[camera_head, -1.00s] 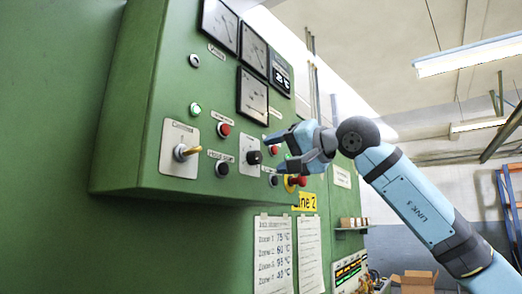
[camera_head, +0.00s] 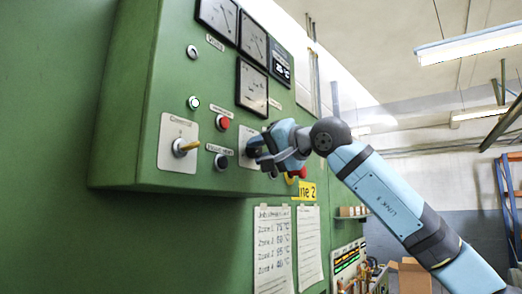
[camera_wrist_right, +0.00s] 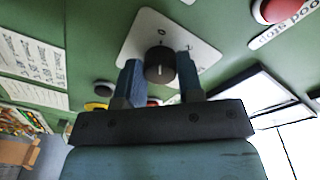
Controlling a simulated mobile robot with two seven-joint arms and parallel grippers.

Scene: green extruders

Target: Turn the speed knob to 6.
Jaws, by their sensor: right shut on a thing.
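The speed knob (camera_wrist_right: 160,66) is round and black with a white pointer line, mounted on a white plate (camera_wrist_right: 143,27) on the green panel. In the head view my right gripper (camera_head: 258,150) is against the panel and hides most of the knob. My left gripper is not in view.
A red knob (camera_head: 297,172) on yellow sits just right of my gripper. Paper sheets (camera_head: 272,250) hang below.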

